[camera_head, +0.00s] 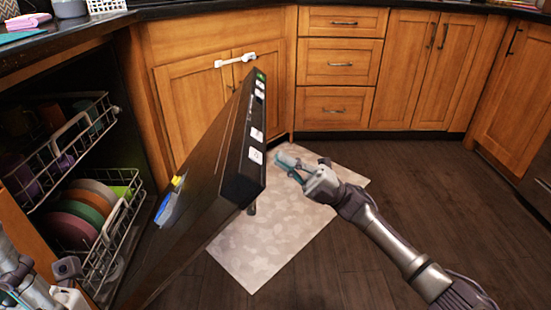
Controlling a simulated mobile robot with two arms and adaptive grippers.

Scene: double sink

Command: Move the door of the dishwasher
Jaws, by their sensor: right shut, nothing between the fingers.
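The dishwasher door (206,190) is dark and stands partly open, tilted out from the dishwasher on the left. Its top edge carries white labels and small marks and points toward the middle of the view. My right gripper (284,165) is just right of the door's top end, on its outer side. It is shut and empty; whether it touches the door I cannot tell. My left arm (25,285) shows at the lower left corner, beside the racks; the state of its fingers is not clear. The door's handle side is mostly hidden.
The dishwasher's upper rack (75,140) and lower rack (122,225) hold cups and several coloured plates (70,220). Wooden cabinets (190,85) and drawers (340,62) stand behind. A pale mat (270,240) lies on the dark floor (420,180), which is free at the right.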

